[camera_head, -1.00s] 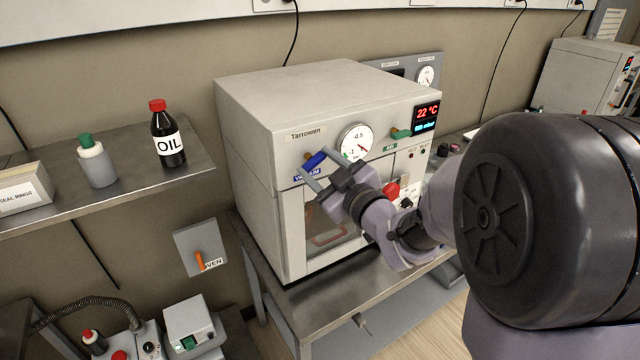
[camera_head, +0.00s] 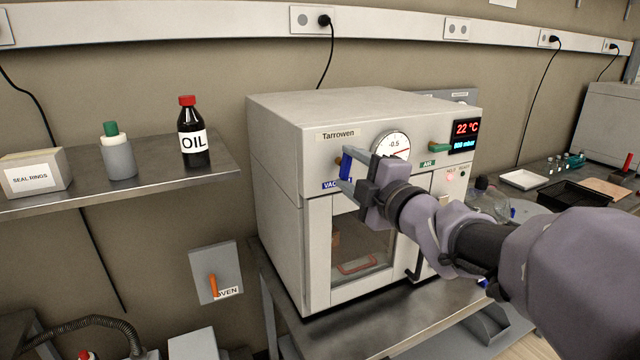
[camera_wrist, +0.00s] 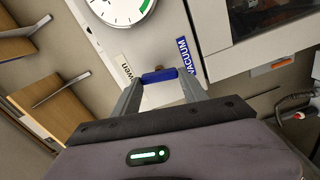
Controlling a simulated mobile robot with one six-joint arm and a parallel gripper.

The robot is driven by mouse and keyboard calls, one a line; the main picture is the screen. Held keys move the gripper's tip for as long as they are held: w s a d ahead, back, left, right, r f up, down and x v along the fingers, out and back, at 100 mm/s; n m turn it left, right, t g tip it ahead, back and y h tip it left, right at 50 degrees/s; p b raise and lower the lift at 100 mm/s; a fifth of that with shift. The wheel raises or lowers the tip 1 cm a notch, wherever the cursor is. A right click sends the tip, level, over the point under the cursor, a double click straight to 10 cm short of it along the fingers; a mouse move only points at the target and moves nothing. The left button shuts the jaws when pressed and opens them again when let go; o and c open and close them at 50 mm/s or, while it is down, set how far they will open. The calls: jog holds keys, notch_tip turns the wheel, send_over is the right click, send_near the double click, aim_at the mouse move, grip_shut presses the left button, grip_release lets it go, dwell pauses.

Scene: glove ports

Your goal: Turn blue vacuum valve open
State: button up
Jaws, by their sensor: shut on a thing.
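The blue vacuum valve handle (camera_head: 347,164) is on the upper front of the white Tarrowen oven (camera_head: 290,140), above the blue VACUUM label (camera_head: 331,184). My gripper (camera_head: 350,169) is shut on the handle, one finger at each end of it. In the head view the handle stands nearly upright. In the wrist view the blue handle (camera_wrist: 160,75) spans the gap between my fingertips (camera_wrist: 160,82). The VACUUM label (camera_wrist: 187,56) is beside it there. The gripper partly hides the label in the head view.
The round gauge (camera_head: 391,146) and green AIR handle (camera_head: 440,147) are right of the valve. A shelf (camera_head: 110,190) with an OIL bottle (camera_head: 194,140) is at left. An orange-handled switch (camera_head: 213,284) is on the wall below. My arm covers the oven's lower right front.

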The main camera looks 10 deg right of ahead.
jog(key=shift+n+b, duration=0.85)
jog(key=shift+n, duration=0.15)
jog(key=o, duration=1.4)
jog(key=shift+s, duration=0.1)
jog(key=p+v, duration=0.4)
jog(key=v, duration=1.3)
jog(key=shift+s, duration=0.1)
